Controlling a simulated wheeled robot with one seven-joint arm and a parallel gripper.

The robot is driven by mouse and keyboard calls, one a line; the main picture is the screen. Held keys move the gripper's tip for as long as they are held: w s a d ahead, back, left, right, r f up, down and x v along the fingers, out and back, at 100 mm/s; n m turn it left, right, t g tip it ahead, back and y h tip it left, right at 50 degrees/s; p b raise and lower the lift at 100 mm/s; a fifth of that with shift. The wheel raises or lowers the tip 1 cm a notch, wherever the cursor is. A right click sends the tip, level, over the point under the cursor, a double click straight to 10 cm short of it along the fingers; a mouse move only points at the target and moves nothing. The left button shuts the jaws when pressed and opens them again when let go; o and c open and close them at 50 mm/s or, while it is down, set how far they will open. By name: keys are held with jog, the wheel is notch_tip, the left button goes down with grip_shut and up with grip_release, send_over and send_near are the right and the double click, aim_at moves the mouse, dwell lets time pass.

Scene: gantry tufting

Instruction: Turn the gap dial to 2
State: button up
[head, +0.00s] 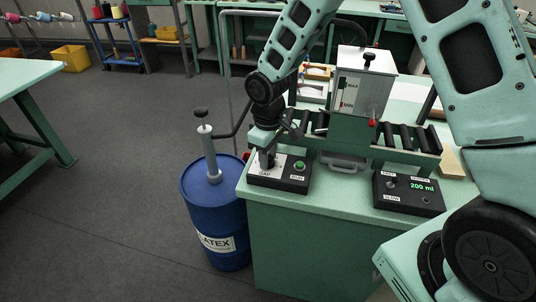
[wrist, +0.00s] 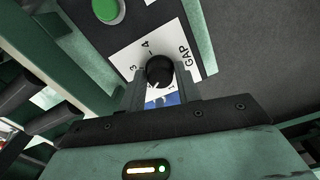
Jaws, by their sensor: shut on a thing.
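The gap dial (wrist: 160,71) is a round black knob on a white plate (wrist: 128,58) lettered GAP. The numbers 4, 3 and 1 show around it; 2 is not visible, and my gripper covers part of the plate. A small pale mark shows on the knob's lower edge in the wrist view, pointing down and slightly left, away from the 4. My gripper (wrist: 164,88) is shut on the dial, one finger on each side. In the head view my gripper (head: 266,160) points down onto the black GAP box (head: 283,184) and hides the dial.
A green button (head: 299,165) sits right beside the dial. A second control box (head: 408,194) with a "200 ml" display stands to the right. Rollers (head: 405,138) and a hopper (head: 362,85) are behind. A blue latex drum (head: 215,215) stands left of the bench.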

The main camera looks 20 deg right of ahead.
jog(key=o, duration=1)
jog(key=shift+c, duration=0.2)
jog(key=shift+r, duration=0.15)
notch_tip(320, 180, up, 17)
jog(key=b, duration=0.1)
jog(key=shift+r, duration=0.1)
